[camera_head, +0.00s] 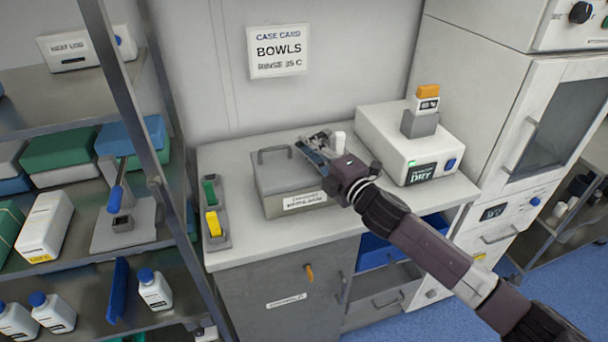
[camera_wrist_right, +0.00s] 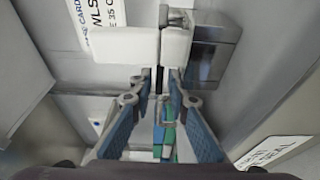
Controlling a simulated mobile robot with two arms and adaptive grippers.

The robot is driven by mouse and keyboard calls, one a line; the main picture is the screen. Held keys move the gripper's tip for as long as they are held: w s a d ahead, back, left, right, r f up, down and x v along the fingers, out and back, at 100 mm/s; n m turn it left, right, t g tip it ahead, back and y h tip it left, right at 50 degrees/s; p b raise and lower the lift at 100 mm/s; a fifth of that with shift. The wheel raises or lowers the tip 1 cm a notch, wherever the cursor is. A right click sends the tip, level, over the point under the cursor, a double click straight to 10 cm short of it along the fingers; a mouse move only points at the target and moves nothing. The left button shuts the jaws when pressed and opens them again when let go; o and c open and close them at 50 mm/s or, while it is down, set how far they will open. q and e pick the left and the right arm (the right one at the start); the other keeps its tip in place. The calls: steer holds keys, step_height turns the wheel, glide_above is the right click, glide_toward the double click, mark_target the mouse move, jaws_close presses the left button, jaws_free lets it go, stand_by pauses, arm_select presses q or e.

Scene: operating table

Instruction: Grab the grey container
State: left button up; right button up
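The grey container (camera_head: 272,178) stands on the worktop in the head view, a box with a white label on its front and a bar handle (camera_head: 273,149) on top. My right gripper (camera_head: 318,149) is over the right side of the container, to the right of the handle, and hides part of the lid. In the right wrist view its two blue-padded fingers (camera_wrist_right: 161,78) are apart at the tips. I cannot tell whether they touch the container. Part of a label (camera_wrist_right: 275,150) shows at the lower right there. My left gripper is not in view.
A white device (camera_head: 408,140) with an orange-topped piece stands right of the container. A grey holder (camera_head: 215,225) with green and yellow pieces lies to its left. A shelf post (camera_head: 135,90) rises at left. The worktop front (camera_head: 290,243) is clear.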

jaws_close()
steer(key=shift+r, duration=0.3)
stand_by(0.3)
